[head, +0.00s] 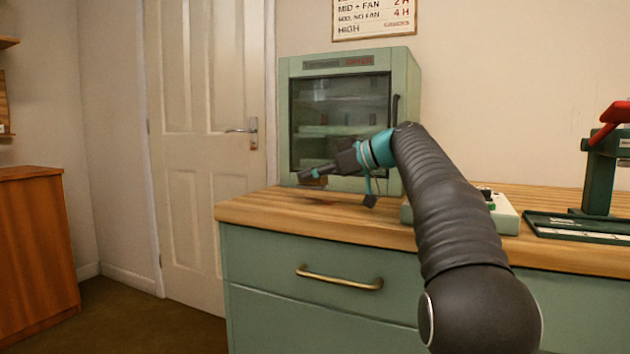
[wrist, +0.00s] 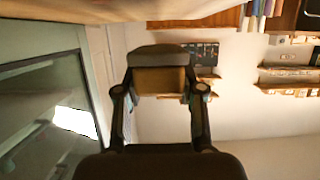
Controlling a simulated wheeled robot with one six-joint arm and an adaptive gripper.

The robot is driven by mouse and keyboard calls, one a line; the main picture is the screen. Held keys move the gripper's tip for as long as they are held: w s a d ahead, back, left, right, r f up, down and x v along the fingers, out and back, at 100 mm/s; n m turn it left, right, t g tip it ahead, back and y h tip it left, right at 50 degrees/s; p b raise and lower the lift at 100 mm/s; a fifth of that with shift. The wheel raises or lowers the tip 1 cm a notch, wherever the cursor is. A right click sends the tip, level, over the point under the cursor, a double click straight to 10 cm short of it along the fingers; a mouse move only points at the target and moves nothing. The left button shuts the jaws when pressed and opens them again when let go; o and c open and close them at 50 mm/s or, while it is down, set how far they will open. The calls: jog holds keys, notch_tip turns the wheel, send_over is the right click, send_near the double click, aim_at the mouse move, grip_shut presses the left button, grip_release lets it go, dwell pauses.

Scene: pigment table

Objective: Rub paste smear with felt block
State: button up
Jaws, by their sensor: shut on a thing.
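My gripper (head: 318,172) reaches left over the wooden worktop (head: 250,207), in front of the glass-fronted green cabinet. In the wrist view my gripper (wrist: 160,92) is shut on a tan block, the felt block (wrist: 160,80), which sits between the fingers. In the head view the block is too small and covered to make out clearly. A faint reddish-brown patch, which may be the paste smear (head: 322,201), lies on the worktop below my gripper. The gripper appears a little above the worktop; I cannot tell whether the block touches anything.
The green cabinet (head: 341,72) stands close behind my gripper. A pale box (head: 507,216) sits on the worktop right of my arm. Further right are a dark green tray (head: 575,229) and a green stand with a red handle (head: 600,165). The worktop's left end is clear.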

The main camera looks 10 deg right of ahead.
notch_tip(320, 180, up, 6)
jog(key=p, duration=0.5)
jog(key=shift+p, duration=0.3)
jog(key=shift+r, duration=0.1)
notch_tip(320, 180, up, 3)
jog(key=p, duration=0.2)
jog(key=shift+p, duration=0.35)
dwell(0.4)
